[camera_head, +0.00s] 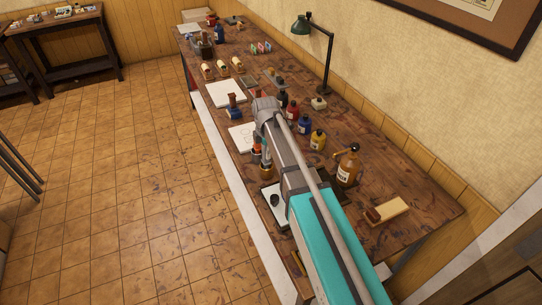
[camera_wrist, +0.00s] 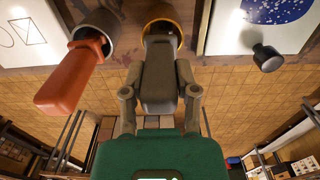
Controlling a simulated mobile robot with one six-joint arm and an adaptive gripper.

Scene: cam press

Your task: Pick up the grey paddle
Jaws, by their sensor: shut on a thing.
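The grey paddle (camera_wrist: 159,88) shows in the wrist view as a dark grey handle between the two fingers of my gripper (camera_wrist: 158,70). My gripper is shut on this handle. Its far end points into a round cup with an orange-yellow rim (camera_wrist: 177,24); how deep it sits is hidden. In the head view my arm covers most of this spot, and I cannot make out the grey paddle there.
An orange-handled paddle (camera_wrist: 72,83) leans from a dark cup (camera_wrist: 100,22) beside it. A black knobbed piece (camera_wrist: 267,57) stands on a printed sheet to the right.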

